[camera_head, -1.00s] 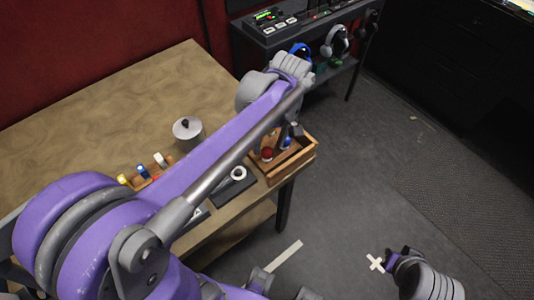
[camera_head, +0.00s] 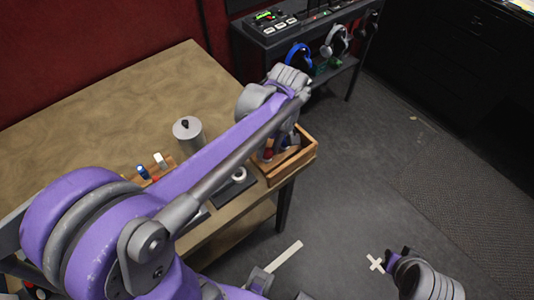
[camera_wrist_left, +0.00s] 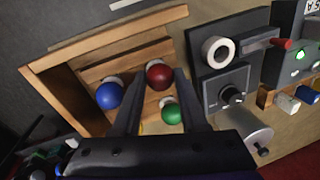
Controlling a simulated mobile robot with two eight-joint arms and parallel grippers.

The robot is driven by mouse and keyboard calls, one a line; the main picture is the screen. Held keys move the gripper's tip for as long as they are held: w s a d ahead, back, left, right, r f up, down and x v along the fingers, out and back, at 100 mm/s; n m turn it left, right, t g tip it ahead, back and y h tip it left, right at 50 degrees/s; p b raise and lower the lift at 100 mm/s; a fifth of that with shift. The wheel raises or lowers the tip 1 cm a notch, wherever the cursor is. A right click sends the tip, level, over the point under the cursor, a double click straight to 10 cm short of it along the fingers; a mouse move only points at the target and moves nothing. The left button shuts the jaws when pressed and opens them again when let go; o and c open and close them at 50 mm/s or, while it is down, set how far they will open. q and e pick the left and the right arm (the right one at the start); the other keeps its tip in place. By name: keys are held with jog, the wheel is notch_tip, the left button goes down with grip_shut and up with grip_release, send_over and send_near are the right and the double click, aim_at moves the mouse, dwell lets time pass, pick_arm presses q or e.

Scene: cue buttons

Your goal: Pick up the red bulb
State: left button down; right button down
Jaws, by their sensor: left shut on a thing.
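The red bulb (camera_wrist_left: 159,76) is between the two fingertips of my left gripper (camera_wrist_left: 157,84) in the left wrist view, and the fingers are shut on it. In the head view the red bulb (camera_head: 267,155) is partly hidden at my left gripper (camera_head: 272,150), inside the wooden crate (camera_head: 304,161) at the table's edge. A blue bulb (camera_wrist_left: 110,96) and a green bulb (camera_wrist_left: 171,113) sit close by in the same crate. My right gripper (camera_head: 393,259) is low at the bottom right of the head view, far from the crate; its fingers are too unclear to judge.
A grey lidded pot (camera_head: 188,130) and a small wooden rack (camera_head: 158,172) stand on the table beside my left arm. A dark device with a white ring (camera_wrist_left: 217,51) is next to the crate. A shelf with headphones (camera_head: 336,42) is behind. The table's far left is clear.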

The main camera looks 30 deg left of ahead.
aim_at(268, 150)
pick_arm(q)
notch_tip(268, 150, up, 10)
jog(key=shift+p, duration=0.3)
pick_arm(e)
jog(key=shift+w+r, duration=0.15)
jog(key=shift+r, duration=0.3)
jog(key=shift+r, duration=0.1)
